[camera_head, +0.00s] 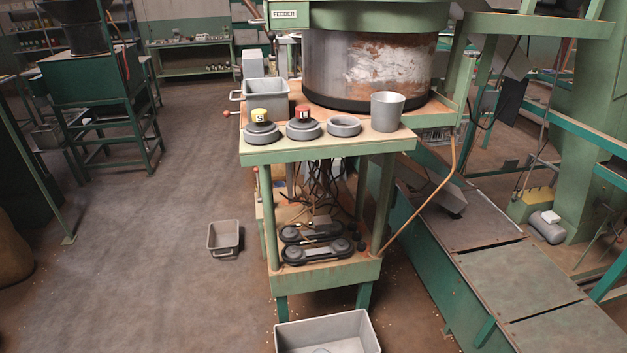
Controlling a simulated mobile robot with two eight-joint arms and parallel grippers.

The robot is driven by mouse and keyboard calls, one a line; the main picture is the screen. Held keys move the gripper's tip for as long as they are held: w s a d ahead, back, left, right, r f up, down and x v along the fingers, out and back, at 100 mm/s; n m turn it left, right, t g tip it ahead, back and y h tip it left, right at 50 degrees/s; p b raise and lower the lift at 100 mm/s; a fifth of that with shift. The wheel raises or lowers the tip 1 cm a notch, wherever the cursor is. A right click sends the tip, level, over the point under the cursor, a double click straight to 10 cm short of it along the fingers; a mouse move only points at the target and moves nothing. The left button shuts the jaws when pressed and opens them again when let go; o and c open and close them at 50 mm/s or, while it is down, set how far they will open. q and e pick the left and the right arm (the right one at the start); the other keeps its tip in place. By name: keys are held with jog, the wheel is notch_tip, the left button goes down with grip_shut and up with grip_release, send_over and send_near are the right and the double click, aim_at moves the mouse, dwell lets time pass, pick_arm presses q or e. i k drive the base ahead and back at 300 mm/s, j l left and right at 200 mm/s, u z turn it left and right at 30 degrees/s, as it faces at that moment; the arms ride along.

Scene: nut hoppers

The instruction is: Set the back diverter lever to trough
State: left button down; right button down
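No part is labelled as the back diverter lever, and I cannot tell which one it is. A short rod with a red knob (227,113) sticks out to the left of the green stand, below the grey bin's handle. Another small lever (254,21) sticks out left of the FEEDER sign (284,14) at the top. No trough marking is readable. A sloping chute (445,195) runs down on the right behind the stand. Neither of my grippers is in view.
The stand's top (330,150) holds a grey bin (267,97), a yellow-capped weight (261,133), a red-capped weight (303,131), a grey ring (343,127) and a grey cup (388,112). Bins stand on the floor at left (224,238) and front (328,334). The left floor is mostly clear.

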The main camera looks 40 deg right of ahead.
aim_at(256, 169)
jog(key=z, duration=1.05)
jog(key=i+j, duration=0.15)
jog(key=j, duration=0.2)
jog(key=i+j, duration=0.1)
jog(key=j, duration=0.3)
jog(key=i+j, duration=0.15)
jog(key=j, duration=0.2)
jog(key=i+j, duration=0.15)
jog(key=j, duration=0.2)
jog(key=i+j+z, duration=0.1)
jog(key=i+j, duration=0.75)
jog(key=i+l, duration=0.1)
jog(key=i, duration=0.6)
jog(key=i+l, duration=0.1)
jog(key=i, duration=0.55)
jog(key=i+l, duration=0.25)
